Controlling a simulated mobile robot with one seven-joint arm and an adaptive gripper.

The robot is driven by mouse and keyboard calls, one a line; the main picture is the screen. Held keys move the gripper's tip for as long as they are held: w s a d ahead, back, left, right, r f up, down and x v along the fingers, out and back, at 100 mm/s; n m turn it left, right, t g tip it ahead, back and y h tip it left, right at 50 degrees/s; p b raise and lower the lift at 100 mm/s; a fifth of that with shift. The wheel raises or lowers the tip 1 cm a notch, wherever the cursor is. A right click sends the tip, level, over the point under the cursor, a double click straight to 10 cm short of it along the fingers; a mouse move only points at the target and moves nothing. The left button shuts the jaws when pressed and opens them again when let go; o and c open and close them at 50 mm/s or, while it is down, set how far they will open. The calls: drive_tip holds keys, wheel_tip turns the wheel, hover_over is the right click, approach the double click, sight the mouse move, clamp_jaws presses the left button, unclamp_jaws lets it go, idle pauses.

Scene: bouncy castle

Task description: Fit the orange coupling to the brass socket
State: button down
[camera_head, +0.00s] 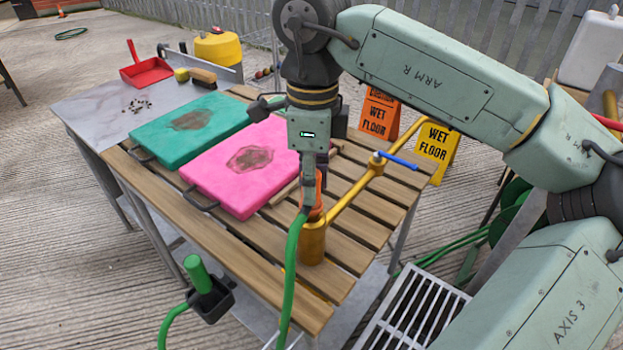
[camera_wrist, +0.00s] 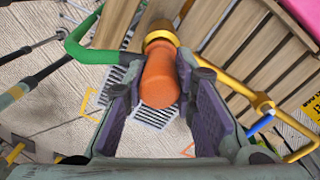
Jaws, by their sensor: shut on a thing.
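The orange coupling (camera_wrist: 160,82) is between the two fingers of my gripper (camera_wrist: 158,66), which is shut on it. In the head view the coupling (camera_head: 316,203) is partly hidden by my gripper (camera_head: 309,185). The brass socket (camera_head: 312,243) stands upright at the table's front right corner, directly below the coupling. In the wrist view the socket (camera_wrist: 160,37) shows at the coupling's far end. The two meet or overlap in both views; I cannot tell how deep the coupling sits. A green hose (camera_head: 290,268) hangs from beside my gripper.
A brass pipe (camera_head: 347,203) runs from the socket to a valve with a blue handle (camera_head: 398,160). Pink (camera_head: 235,185) and teal (camera_head: 180,135) pads lie on the slatted table (camera_head: 240,258). A black holder with a green handle (camera_head: 198,277) is at the front edge. Wet-floor signs (camera_head: 436,148) stand behind.

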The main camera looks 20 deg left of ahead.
sight(311, 212)
drive_tip(key=shift+a+f+b, duration=0.1)
drive_tip(key=shift+f+b, duration=1)
drive_tip(key=shift+f, duration=0.2)
idle(0.6)
drive_tip(key=c, duration=1.2)
unclamp_jaws()
drive_tip(key=shift+c, duration=0.2)
drive_tip(key=shift+r, duration=0.15)
